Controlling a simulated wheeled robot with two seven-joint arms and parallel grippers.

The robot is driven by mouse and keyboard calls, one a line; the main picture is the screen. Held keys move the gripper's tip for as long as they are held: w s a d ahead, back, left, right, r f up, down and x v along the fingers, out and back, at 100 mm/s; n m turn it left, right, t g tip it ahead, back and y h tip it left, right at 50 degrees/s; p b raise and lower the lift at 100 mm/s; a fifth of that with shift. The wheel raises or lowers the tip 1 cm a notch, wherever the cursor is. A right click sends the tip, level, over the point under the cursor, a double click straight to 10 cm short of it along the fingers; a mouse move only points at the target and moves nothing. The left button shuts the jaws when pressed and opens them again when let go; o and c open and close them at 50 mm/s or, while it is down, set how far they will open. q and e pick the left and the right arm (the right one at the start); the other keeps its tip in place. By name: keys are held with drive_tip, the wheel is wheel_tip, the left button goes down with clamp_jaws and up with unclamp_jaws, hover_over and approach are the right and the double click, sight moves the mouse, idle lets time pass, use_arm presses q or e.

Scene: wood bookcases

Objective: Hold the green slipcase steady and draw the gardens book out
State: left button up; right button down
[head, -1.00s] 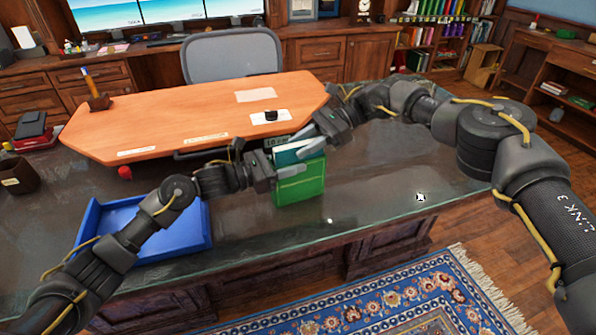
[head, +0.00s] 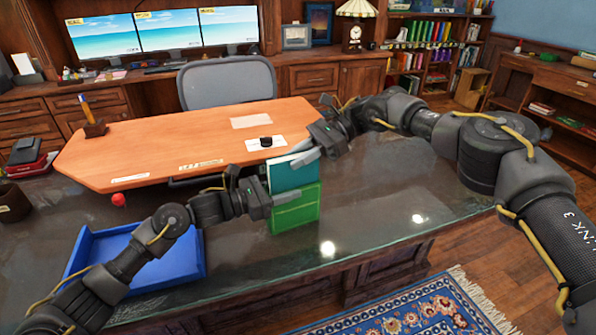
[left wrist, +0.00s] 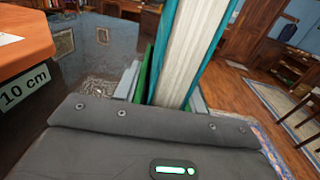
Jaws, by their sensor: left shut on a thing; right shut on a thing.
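The green slipcase (head: 295,212) stands upright on the glass-topped desk. My left gripper (head: 282,196) is shut on its upper part from the left. The teal gardens book (head: 285,177) stands partly out of the slipcase top; its lower part is hidden inside. My right gripper (head: 304,158) is shut on the book's top edge from the upper right. In the left wrist view, the book's pale page block and teal cover (left wrist: 190,50) rise from the slipcase's green wall (left wrist: 144,75), between my left gripper's fingers (left wrist: 162,95).
A blue tray (head: 190,265) sits on the desk to the left. An orange board (head: 190,140) lies behind the slipcase, with a grey chair (head: 228,85) beyond. The glass desk top (head: 385,195) is clear to the right.

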wheel_tip(320, 180, up, 6)
drive_tip(key=shift+r, duration=0.15)
use_arm(q)
drive_tip(key=o, duration=1.1)
drive_tip(key=shift+o, duration=0.2)
drive_tip(key=v, duration=1.1)
drive_tip(key=w+a+r+t+y, duration=0.1)
drive_tip(key=a+r+t+y, duration=0.1)
drive_tip(key=a, duration=0.4)
drive_tip(key=w+a+r+n+t+y, duration=0.1)
drive_tip(key=w+a+r+t, duration=0.1)
drive_tip(key=a+r+t, duration=0.2)
drive_tip(key=w+a+r+n+t+y, duration=0.1)
drive_tip(key=a+r+t+y, duration=0.1)
drive_tip(key=a, duration=0.8)
drive_tip(key=shift+w+r+t+y, duration=0.3)
drive_tip(key=shift+r+t, duration=0.25)
drive_tip(key=shift+t, duration=0.45)
drive_tip(key=shift+a, duration=0.1)
